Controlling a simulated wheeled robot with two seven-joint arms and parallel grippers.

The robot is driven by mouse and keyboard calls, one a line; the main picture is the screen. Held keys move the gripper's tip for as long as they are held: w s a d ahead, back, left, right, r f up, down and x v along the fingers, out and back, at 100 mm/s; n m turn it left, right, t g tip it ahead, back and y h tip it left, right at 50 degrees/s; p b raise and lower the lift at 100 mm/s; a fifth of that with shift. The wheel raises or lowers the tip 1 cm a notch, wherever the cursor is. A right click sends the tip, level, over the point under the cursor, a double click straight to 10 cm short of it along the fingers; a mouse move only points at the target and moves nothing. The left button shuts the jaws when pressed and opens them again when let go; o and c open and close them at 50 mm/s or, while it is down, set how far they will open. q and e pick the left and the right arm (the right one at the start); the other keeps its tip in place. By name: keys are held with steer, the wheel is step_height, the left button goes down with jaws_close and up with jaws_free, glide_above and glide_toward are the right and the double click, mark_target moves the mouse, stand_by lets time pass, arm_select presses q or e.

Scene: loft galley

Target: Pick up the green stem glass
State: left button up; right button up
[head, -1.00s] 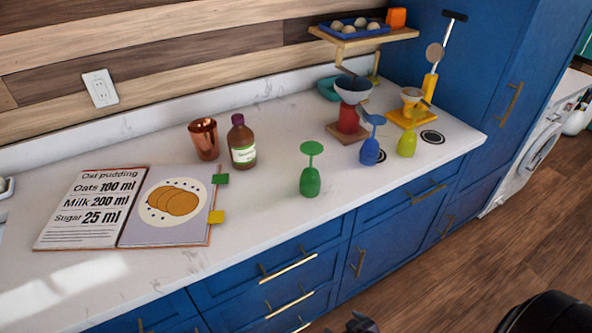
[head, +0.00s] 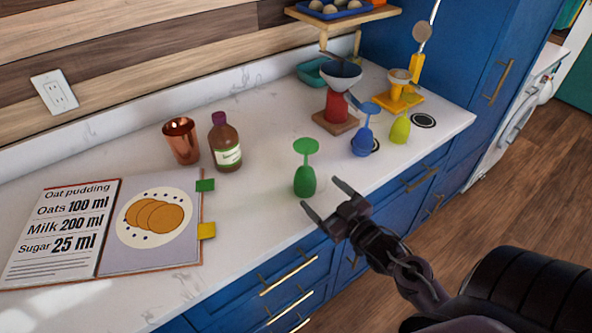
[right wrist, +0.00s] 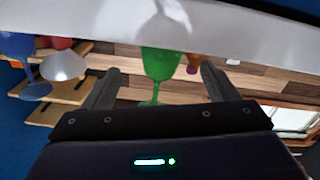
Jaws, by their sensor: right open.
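The green stem glass (head: 304,180) stands upside down on the white counter near its front edge, bowl down and foot up. My right gripper (head: 318,197) is open and empty, just in front of the glass and to its right, with its fingers pointing toward it. In the right wrist view the green stem glass (right wrist: 163,62) shows between the two open fingers (right wrist: 158,85), beyond them and not gripped. My left gripper is not in view.
A blue stem glass (head: 361,142) and a lime glass (head: 400,130) stand to the right, near a red scale (head: 338,106). A brown bottle (head: 226,150), copper cup (head: 181,142) and open recipe book (head: 150,262) are to the left. Counter beside the green glass is clear.

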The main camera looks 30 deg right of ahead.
mark_target(312, 184)
steer(key=shift+w, duration=0.5)
steer(key=shift+w+r, duration=0.1)
steer(key=shift+w, duration=0.25)
steer(key=shift+w+a+r+p, duration=0.1)
steer(key=shift+w+a+p, duration=0.05)
steer(key=shift+w+p, duration=0.3)
steer(key=shift+w+a+r+p, duration=0.1)
steer(key=shift+w+p, duration=0.25)
steer(key=shift+w, duration=0.2)
steer(key=w, duration=0.2)
steer(key=shift+w+a+f+p, duration=0.2)
steer(key=shift+w+a+p, duration=0.1)
steer(key=shift+p, duration=0.1)
steer(key=shift+w+f, duration=0.1)
steer(key=shift+w, duration=0.45)
steer(key=c, duration=1.1)
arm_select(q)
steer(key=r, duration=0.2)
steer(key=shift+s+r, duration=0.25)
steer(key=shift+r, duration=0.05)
